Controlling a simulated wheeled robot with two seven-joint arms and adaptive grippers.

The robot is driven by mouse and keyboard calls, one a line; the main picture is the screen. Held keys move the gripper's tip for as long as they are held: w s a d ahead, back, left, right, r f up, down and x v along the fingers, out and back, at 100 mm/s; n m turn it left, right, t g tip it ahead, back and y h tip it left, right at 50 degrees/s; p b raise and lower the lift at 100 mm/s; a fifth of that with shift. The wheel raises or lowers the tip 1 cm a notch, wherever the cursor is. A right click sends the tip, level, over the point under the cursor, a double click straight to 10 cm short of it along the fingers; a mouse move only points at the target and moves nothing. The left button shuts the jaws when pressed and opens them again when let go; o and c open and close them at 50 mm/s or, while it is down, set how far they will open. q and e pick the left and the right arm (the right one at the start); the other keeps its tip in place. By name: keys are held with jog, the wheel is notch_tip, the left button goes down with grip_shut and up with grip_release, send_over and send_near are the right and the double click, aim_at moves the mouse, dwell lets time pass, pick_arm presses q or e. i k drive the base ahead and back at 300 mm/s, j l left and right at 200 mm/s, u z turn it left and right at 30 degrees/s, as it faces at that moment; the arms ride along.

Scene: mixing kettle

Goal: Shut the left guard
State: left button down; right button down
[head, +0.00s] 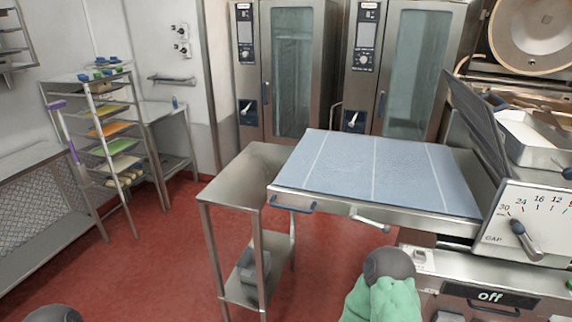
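The left guard appears to be the dark slatted panel (478,125) on the left side of the machine at the right. It stands raised and tilted, with its upper end leaning left above the blue-grey belt table (372,172). A gap shows between its upper end and the table. Neither gripper shows in the head view. Only dark rounded parts, probably of my arms, show at the bottom left and bottom centre-right, so I cannot see either gripper touching the guard.
The machine's control panel with a dial (525,235) is at the right. A green cloth-like thing (385,301) is at the bottom. A steel side table (245,172) stands left of the belt table. A tray rack (112,140) is farther left. Red floor (150,255) is clear between.

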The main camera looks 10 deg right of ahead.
aim_at(470, 105)
jog(key=l+z, duration=0.35)
jog(key=l, duration=0.25)
jog(key=l+z, duration=0.35)
jog(key=l, duration=0.3)
jog(key=l+z, duration=0.35)
jog(key=l, duration=0.25)
